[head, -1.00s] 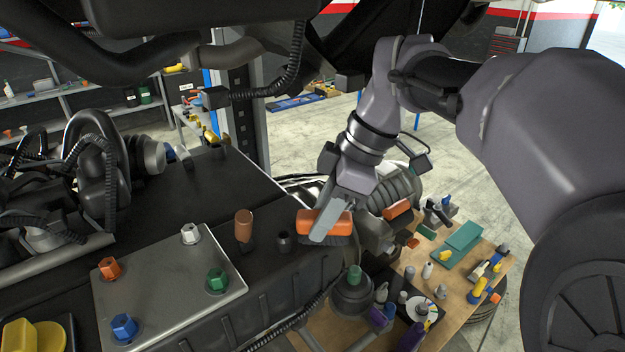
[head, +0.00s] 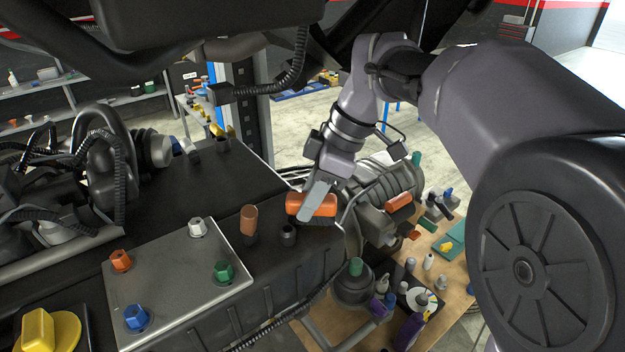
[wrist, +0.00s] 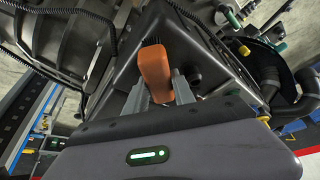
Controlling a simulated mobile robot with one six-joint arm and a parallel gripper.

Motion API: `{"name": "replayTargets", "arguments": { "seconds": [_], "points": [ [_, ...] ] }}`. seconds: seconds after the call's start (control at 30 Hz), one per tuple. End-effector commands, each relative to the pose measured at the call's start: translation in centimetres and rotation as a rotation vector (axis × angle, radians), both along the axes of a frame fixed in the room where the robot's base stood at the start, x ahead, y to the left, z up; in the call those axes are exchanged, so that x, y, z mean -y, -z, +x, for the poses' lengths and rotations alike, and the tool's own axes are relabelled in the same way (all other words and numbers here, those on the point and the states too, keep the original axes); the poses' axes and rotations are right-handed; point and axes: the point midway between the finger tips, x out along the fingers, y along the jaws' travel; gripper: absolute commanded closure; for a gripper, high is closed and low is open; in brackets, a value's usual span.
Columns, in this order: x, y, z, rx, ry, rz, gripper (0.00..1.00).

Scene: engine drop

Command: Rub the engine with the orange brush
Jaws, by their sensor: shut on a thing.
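The orange brush (head: 297,204) is in my gripper (head: 314,200), with its orange back up and dark bristles below. My gripper is shut on it. In the head view the brush is at the right end of the engine's dark top (head: 190,225), close to its edge. I cannot tell whether the bristles touch the engine. The engine also fills much of the wrist view.
A metal plate (head: 180,290) with coloured bolts lies on the engine. An upright brown peg (head: 249,222) and a black socket (head: 288,235) stand just left of the brush. A wooden table (head: 455,300) with bottles and tools stands at the lower right.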

Motion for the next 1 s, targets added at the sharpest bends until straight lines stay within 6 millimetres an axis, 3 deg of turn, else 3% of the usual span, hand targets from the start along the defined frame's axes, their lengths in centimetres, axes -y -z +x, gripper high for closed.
{"name": "replayTargets", "arguments": {
  "seconds": [0.6,1.0],
  "points": [
    [-2.1,-0.4,3.1,-0.002,-0.002,-0.002,1.00],
    [-2.1,0.0,3.2,-0.001,0.000,-0.001,1.00]
  ]
}}
